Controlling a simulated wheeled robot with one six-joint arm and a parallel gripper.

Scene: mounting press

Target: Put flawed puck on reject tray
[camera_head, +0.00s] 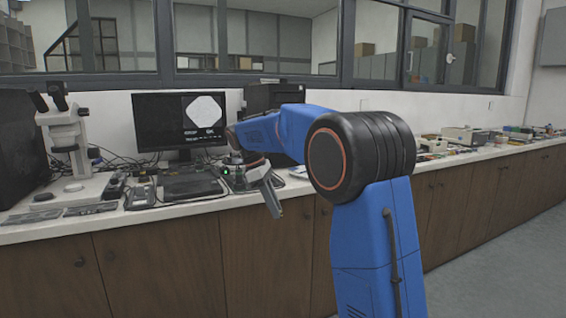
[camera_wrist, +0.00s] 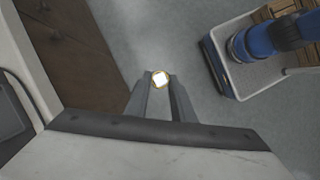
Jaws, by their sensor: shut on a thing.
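My gripper (camera_head: 274,205) hangs tilted downward at the front edge of the counter in the head view. In the wrist view my gripper (camera_wrist: 161,82) is shut on a small round puck (camera_wrist: 160,78) with a bright white face and a brownish rim, held at the fingertips. Grey floor shows behind the puck. The puck is too small to make out in the head view, and no flaw can be made out on it. I cannot tell which thing is the reject tray; flat dark trays lie at the counter's left front.
The white counter (camera_head: 110,225) runs above brown cabinets (camera_head: 160,270). A microscope (camera_head: 68,140), a monitor (camera_head: 182,122) and a dark flat device (camera_head: 190,183) stand on it. Small items crowd the right part. My arm hides the middle of the counter. Floor (camera_head: 490,275) is open at right.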

